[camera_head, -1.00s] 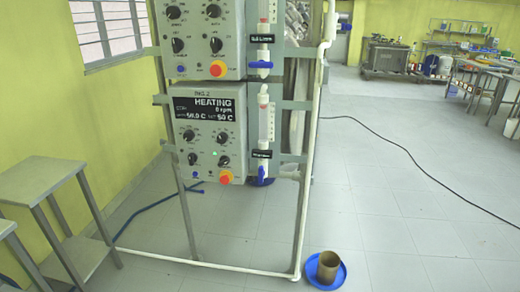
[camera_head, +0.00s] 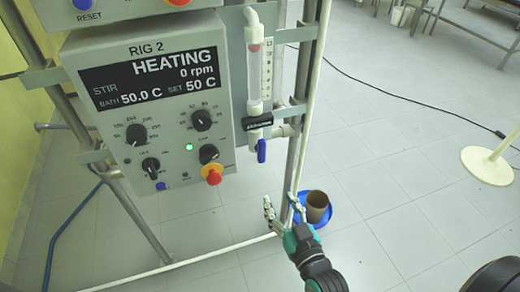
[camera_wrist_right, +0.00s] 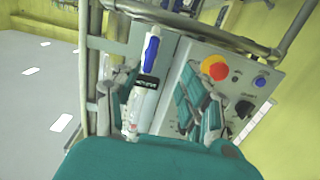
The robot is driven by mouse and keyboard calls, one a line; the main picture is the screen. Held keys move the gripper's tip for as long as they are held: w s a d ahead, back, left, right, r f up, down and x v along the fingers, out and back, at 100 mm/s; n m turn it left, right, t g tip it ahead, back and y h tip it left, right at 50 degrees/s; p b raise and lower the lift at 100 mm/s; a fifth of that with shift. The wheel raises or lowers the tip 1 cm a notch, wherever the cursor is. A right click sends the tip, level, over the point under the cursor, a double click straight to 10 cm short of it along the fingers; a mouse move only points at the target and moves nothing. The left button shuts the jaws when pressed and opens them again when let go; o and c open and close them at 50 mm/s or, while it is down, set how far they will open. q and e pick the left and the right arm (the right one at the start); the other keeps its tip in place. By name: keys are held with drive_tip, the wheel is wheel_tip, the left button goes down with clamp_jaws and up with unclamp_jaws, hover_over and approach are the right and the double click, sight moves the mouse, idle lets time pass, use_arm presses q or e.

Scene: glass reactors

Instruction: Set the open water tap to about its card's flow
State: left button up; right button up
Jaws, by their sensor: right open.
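The water tap's blue handle (camera_head: 262,150) hangs straight down below the flow meter on the right side of the Rig 2 panel. A small black card (camera_head: 258,123) sits just above it; its writing is too small to read. The clear flow meter tube (camera_head: 254,70) shows a reddish float near its top. My right gripper (camera_head: 282,208) is open and empty, below and right of the handle, not touching it. In the right wrist view the handle (camera_wrist_right: 151,55) and card (camera_wrist_right: 147,87) show beyond the open fingers (camera_wrist_right: 163,98). My left gripper is not in view.
The control box (camera_head: 150,110) with knobs and a red-yellow stop button (camera_head: 213,173) is left of the tap. A rack post (camera_head: 298,110) stands right of it. A brown pot (camera_head: 317,206) in a blue dish (camera_head: 328,216) is on the floor.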

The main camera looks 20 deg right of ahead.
approach(263, 149)
drive_tip(key=shift+t, duration=0.4)
drive_tip(key=w, duration=0.9)
drive_tip(key=shift+w+a+f+p, duration=0.25)
drive_tip(key=shift+w+f+p, duration=0.15)
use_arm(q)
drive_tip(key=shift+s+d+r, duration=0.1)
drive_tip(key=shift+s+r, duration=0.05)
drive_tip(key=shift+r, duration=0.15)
use_arm(e)
drive_tip(key=shift+w, duration=0.75)
drive_tip(key=shift+c, duration=0.2)
